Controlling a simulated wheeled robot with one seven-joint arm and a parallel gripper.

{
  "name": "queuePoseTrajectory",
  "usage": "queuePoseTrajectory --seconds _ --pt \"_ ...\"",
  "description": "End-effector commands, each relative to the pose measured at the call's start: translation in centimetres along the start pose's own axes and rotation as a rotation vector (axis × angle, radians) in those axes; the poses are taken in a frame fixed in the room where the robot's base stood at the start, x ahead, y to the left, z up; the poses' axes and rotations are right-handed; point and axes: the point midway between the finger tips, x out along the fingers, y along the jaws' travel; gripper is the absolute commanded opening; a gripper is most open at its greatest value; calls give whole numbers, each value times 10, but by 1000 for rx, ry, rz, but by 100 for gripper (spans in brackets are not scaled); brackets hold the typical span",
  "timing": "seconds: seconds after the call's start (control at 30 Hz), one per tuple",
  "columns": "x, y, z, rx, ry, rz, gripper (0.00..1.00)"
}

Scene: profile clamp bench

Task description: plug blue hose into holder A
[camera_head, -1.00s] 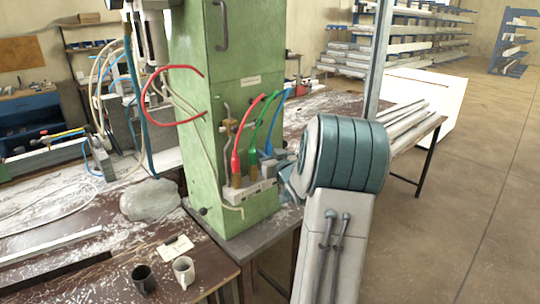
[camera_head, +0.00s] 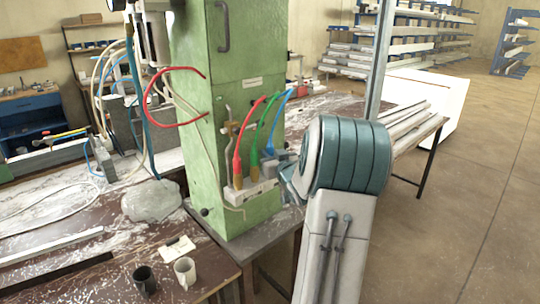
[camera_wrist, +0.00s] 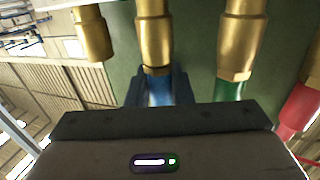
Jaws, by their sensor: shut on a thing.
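The blue hose (camera_head: 286,104) arches down the front of the green cabinet (camera_head: 222,140) in the head view. My gripper is shut on the blue hose (camera_wrist: 158,90), one dark finger on each side, just below its brass end (camera_wrist: 155,40) in the wrist view. The top of that brass end leaves the frame, so I cannot tell how it sits in the holder. The green hose (camera_wrist: 230,90) and red hose (camera_wrist: 298,108) have brass ends beside it. Another brass piece (camera_wrist: 95,35) on the other side shows no hose. In the head view my arm partly hides the holder block (camera_head: 238,194).
A red hose loop (camera_head: 150,100) sticks out left of the cabinet. A grey lump (camera_head: 152,201), a black cup (camera_head: 144,281) and a white cup (camera_head: 185,271) are on the bench at left. Metal profiles (camera_head: 412,122) lie on a table at right.

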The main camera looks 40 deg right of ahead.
Motion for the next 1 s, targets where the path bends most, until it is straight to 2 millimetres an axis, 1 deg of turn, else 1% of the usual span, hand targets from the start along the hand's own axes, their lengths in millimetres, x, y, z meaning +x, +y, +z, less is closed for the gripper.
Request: queuePoseTrajectory --seconds 0.03,0.33,0.7,1.0 --pt "0 0 -4 -2 6 -1 0" --pt "1 0 -9 -3 8 -1 0" --pt "0 0 -10 -1 5 -1 0" --pt "0 0 -18 -1 4 0 0"
